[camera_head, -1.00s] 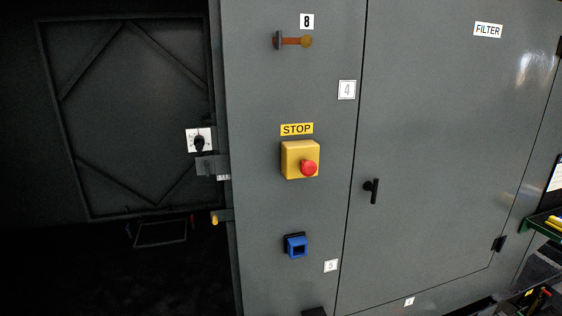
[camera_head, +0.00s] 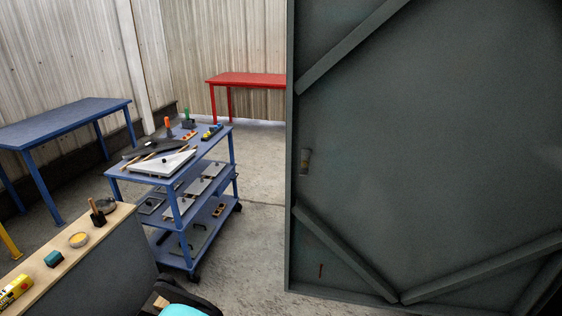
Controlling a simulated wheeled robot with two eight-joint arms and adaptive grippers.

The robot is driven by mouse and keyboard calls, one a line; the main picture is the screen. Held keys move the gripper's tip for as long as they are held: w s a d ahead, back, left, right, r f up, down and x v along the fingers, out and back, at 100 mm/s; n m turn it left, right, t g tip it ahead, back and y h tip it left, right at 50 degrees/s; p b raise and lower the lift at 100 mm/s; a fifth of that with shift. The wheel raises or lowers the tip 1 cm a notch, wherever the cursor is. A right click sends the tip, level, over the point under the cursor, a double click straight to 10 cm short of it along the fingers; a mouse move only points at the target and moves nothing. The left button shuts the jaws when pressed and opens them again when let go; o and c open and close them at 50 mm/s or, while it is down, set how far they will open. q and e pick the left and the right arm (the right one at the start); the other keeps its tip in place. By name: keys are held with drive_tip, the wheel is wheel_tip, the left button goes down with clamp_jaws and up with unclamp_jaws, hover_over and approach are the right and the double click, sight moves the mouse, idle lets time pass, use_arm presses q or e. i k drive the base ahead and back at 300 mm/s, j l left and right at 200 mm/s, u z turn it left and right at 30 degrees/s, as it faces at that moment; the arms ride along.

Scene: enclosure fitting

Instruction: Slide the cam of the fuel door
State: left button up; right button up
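A large dark green-grey door-like panel (camera_head: 450,150) with diagonal braces fills the right half of the head view. I cannot tell whether it is the fuel door. I cannot identify a cam. Neither of my grippers can be seen.
A blue shelf cart (camera_head: 171,188) with tools and plates stands left of the panel. A wooden-topped counter (camera_head: 110,222) is at the lower left. A blue table (camera_head: 65,118) and red table (camera_head: 245,80) stand behind. Open concrete floor (camera_head: 255,225) lies between cart and panel.

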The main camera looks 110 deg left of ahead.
sight(304, 153)
drive_tip(key=u, duration=3.5)
